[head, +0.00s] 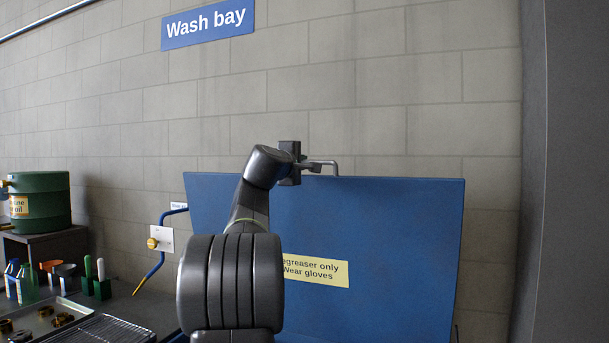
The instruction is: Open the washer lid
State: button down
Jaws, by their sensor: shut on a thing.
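The washer lid (390,240) is a large blue panel standing steeply raised, its broad face toward me. A yellow label (318,268) on it reads in part "egreaser only, Wear gloves". A grey bar handle (334,164) sits at its top edge. My gripper (312,167) is at that top edge, shut on the handle. My arm hides the lid's left middle part, and the washer's tub is not clearly seen.
A bench at the lower left holds a tray (50,318) of metal parts, a wire rack (108,330), and bottles. A green drum (40,203) stands behind. A blue hose (159,258) is left of the lid. A dark pillar (563,180) stands at right.

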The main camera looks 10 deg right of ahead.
jog(key=shift+t+h, duration=0.3)
jog(key=shift+t, duration=0.2)
jog(key=b+v, duration=0.1)
jog(key=b, duration=0.1)
jog(key=b+v, duration=0.4)
jog(key=shift+f, duration=0.4)
jog(key=c, duration=1.6)
grip_release()
jog(key=shift+o, duration=0.2)
jog(key=b+v, duration=0.3)
jog(key=v, duration=1.1)
jog(key=shift+r, duration=0.15)
